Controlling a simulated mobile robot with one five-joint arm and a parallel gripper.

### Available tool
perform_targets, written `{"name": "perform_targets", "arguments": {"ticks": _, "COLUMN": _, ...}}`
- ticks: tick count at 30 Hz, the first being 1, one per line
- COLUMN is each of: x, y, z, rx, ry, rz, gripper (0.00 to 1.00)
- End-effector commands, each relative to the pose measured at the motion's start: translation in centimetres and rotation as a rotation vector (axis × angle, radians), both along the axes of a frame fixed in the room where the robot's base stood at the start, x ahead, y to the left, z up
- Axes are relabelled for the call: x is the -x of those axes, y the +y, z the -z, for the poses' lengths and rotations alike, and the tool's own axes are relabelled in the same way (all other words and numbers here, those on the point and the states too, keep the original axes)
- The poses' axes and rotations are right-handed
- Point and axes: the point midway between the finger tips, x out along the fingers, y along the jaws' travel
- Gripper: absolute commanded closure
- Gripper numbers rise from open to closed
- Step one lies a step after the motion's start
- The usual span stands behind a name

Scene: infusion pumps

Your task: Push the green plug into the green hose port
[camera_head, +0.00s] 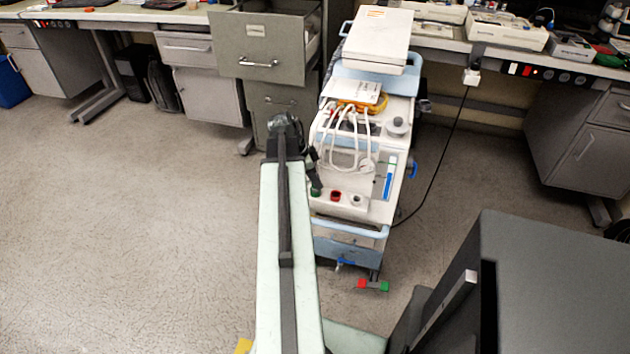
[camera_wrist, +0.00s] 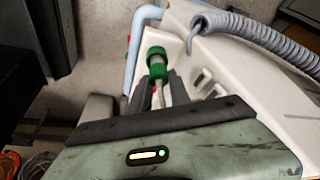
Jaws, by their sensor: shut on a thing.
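In the wrist view, my gripper (camera_wrist: 159,76) is shut on the green plug (camera_wrist: 156,73), with a pale hose trailing back between the dark fingers. Just beyond it and in line is a second green ring (camera_wrist: 155,52), which looks like the green hose port, with a short pale section between the two. I cannot tell how far the plug is in. In the head view, a small green part (camera_head: 316,190) shows at the cart's left front edge, beside a red port (camera_head: 336,196) and a white port (camera_head: 357,200). My arm partly hides this area.
The white and blue medical cart (camera_head: 352,225) carries white looped hoses (camera_head: 350,135) on top. A grey coiled cable (camera_wrist: 250,30) crosses the wrist view's upper right. A filing cabinet (camera_head: 262,45) with an open drawer stands behind. A red and green pedal (camera_head: 373,285) lies below.

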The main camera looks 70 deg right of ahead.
Motion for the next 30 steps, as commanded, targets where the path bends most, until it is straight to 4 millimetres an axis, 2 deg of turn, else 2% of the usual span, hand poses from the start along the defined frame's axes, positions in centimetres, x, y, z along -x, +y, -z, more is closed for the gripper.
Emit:
{"name": "perform_targets", "arguments": {"ticks": 11, "x": 0.0, "y": 0.0, "z": 1.1, "rx": 0.0, "ry": 0.0, "rz": 0.001, "gripper": 1.0}}
{"name": "perform_targets", "arguments": {"ticks": 12, "x": 0.0, "y": 0.0, "z": 1.1, "rx": 0.0, "ry": 0.0, "rz": 0.001, "gripper": 0.74}}
{"name": "perform_targets", "arguments": {"ticks": 15, "x": 0.1, "y": 0.0, "z": 1.0, "rx": 0.0, "ry": 0.0, "rz": 0.001, "gripper": 0.51}}
{"name": "perform_targets", "arguments": {"ticks": 25, "x": 0.0, "y": 0.0, "z": 0.8, "rx": 0.0, "ry": 0.0, "rz": 0.001, "gripper": 0.51}}
{"name": "perform_targets", "arguments": {"ticks": 30, "x": -0.4, "y": 0.3, "z": -0.9, "rx": 0.0, "ry": 0.0, "rz": 0.0, "gripper": 0.51}}
